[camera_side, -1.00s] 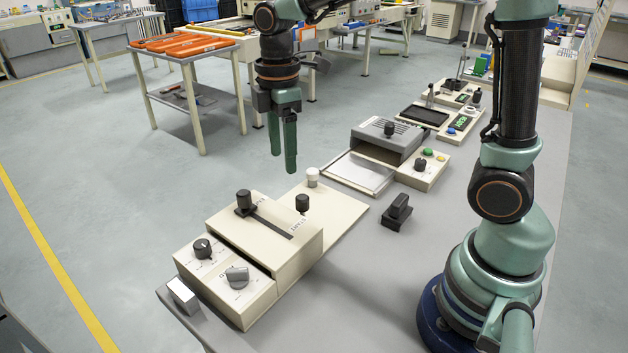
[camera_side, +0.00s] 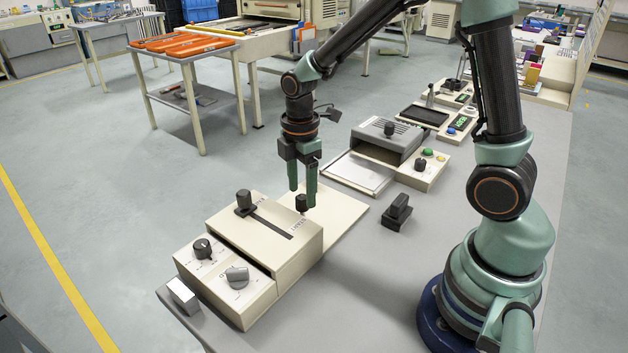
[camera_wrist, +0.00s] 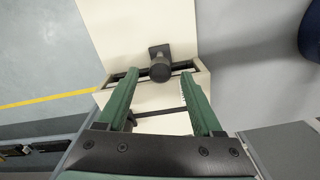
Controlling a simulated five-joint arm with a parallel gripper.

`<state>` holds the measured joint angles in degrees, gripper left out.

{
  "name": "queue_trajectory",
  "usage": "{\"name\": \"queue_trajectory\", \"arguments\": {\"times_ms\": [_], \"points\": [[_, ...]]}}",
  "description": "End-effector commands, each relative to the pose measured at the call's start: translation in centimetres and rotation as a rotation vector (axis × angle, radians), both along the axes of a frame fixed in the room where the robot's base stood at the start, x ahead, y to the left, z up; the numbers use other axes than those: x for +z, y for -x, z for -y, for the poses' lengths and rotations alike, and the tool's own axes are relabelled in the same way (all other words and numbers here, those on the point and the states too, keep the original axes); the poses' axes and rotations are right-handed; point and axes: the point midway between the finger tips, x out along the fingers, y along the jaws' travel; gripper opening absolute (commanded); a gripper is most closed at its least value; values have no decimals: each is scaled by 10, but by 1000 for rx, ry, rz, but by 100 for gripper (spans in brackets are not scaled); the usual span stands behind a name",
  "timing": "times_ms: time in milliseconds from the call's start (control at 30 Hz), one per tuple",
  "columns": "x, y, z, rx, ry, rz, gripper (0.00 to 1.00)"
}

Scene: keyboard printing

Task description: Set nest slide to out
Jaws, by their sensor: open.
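My gripper (camera_side: 302,196) is open and empty, pointing down over the cream machine (camera_side: 265,262). A black knob (camera_side: 301,203) stands at the machine's right end, by the flat cream plate (camera_side: 340,208). In the wrist view this knob (camera_wrist: 160,66), on a dark square base, lies between the tips of my open fingers (camera_wrist: 159,76). Contact and exact height cannot be told. A second black knob (camera_side: 244,201) stands at the far left end of the slot (camera_side: 272,226) in the machine's top. The lettering is too small to read, so which knob is the nest slide is unclear.
Two dials, black (camera_side: 202,248) and grey (camera_side: 237,275), are on the machine's front left part. A loose black block (camera_side: 397,212) lies on the grey bench (camera_side: 420,265). A grey hooded unit (camera_side: 388,143) stands behind. Bare bench lies between machine and my base.

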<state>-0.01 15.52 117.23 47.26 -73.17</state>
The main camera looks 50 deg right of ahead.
Motion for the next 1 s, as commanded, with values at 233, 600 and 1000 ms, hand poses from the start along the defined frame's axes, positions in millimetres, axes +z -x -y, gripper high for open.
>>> {"name": "queue_trajectory", "arguments": {"times_ms": [233, 600, 1000], "points": [[-11, 0, 0, 0, 0, 0, 67], [-11, 0, 0, 0, 0, 0, 2], [-10, 0, 0, 0, 0, 0, 0]]}}
